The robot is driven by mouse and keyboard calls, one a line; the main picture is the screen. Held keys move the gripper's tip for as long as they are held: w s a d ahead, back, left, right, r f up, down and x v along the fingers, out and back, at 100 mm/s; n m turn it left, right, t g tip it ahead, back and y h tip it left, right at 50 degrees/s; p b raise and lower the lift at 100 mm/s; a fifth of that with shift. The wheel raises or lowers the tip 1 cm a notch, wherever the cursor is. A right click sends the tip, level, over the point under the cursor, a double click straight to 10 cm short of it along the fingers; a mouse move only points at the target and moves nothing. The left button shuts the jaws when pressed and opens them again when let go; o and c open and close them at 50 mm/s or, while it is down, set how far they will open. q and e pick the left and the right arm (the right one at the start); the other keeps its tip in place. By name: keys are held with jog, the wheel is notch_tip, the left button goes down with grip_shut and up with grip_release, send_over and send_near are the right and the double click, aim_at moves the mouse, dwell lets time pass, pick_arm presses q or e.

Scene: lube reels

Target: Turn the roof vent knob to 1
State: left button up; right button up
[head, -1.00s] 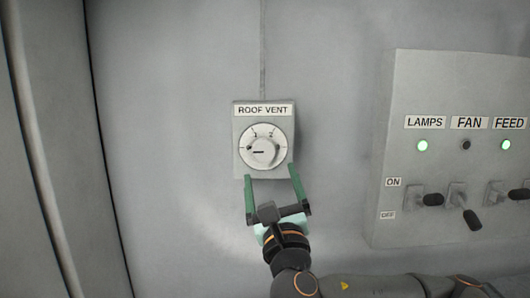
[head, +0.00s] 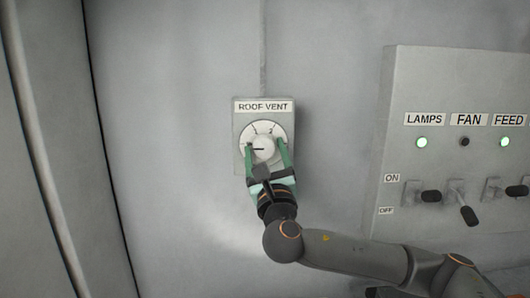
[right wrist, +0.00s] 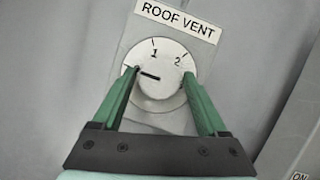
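The roof vent knob (head: 263,147) is a round white knob on a grey plate (head: 242,113) labelled ROOF VENT on the wall. Its dark pointer line points left in the head view, short of the mark 1, which sits up and to the left. In the right wrist view the knob (right wrist: 155,88) shows the pointer to the left, below the marks 1 and 2. My right gripper (head: 264,152) is open, its green fingers on either side of the knob. I cannot tell whether they touch it. My left gripper is not in view.
A grey switch panel (head: 450,90) stands out from the wall at right, with LAMPS, FAN and FEED labels and black-handled switches (head: 432,196). The LAMPS and FEED lights are green; the FAN light is dark. The wall left of the plate is clear.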

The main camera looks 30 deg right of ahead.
jog(key=c, duration=1)
jog(key=shift+c, duration=0.2)
jog(key=shift+m+h, duration=0.4)
jog(key=m+g+h+b, duration=0.1)
jog(key=m, duration=0.1)
jog(key=shift+a+f+m, duration=0.1)
jog(key=shift+f+m, duration=0.05)
jog(key=shift+m, duration=0.25)
jog(key=m+g+h+b, duration=0.1)
jog(key=m+h, duration=0.1)
jog(key=m, duration=0.2)
jog(key=shift+w, duration=0.1)
jog(key=m+g+h, duration=0.1)
jog(key=m, duration=0.2)
jog(key=shift+a+m+g, duration=0.1)
jog(key=shift+m+g, duration=0.3)
jog(key=shift+r+m+g+h, duration=0.1)
jog(key=shift+m+g+h, duration=0.35)
jog(key=shift+m, duration=0.9)
jog(key=shift+r+m+g+h, duration=0.1)
jog(key=shift+m+g+h, duration=0.15)
jog(key=shift+m+g, duration=0.75)
jog(key=shift+m+t, duration=0.25)
jog(key=shift+m, duration=0.3)
